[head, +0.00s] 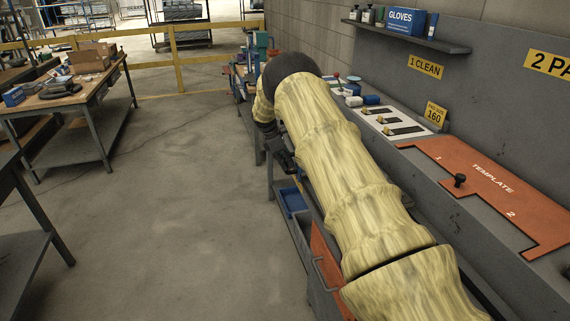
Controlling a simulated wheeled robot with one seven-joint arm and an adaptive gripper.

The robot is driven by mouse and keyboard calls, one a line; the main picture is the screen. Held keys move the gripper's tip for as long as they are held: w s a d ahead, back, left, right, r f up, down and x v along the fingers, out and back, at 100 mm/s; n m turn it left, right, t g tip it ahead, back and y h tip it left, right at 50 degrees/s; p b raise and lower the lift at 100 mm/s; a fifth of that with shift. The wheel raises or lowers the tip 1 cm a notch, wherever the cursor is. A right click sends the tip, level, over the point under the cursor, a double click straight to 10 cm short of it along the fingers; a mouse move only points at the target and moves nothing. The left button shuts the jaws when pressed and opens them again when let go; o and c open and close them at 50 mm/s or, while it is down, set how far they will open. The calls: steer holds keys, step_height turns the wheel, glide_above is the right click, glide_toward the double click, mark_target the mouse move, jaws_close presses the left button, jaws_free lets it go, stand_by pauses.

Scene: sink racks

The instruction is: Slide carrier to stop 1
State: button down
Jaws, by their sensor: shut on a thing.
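My gripper (284,160) is the dark part below the bent wrist, beside the front edge of the bench. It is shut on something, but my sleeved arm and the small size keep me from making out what. No carrier can be told for certain in the head view. An orange plate marked TEMPLATE (480,172) lies on the bench to the right of my arm, with the numbers 1 and 2 at its notched edge. My gripper is well apart from this plate.
A white board with dark strips (385,119) and small bottles lie farther back on the bench. A shelf (400,36) holds a blue GLOVES box (404,20). A drawer handle (322,274) juts from the bench front. The floor (190,210) is clear; a worktable (75,95) stands left.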

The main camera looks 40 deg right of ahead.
steer(key=c, duration=1.4)
jaws_free()
steer(key=shift+r, duration=0.1)
steer(key=v, duration=1.1)
steer(key=shift+a+r, duration=0.1)
steer(key=shift+r, duration=0.3)
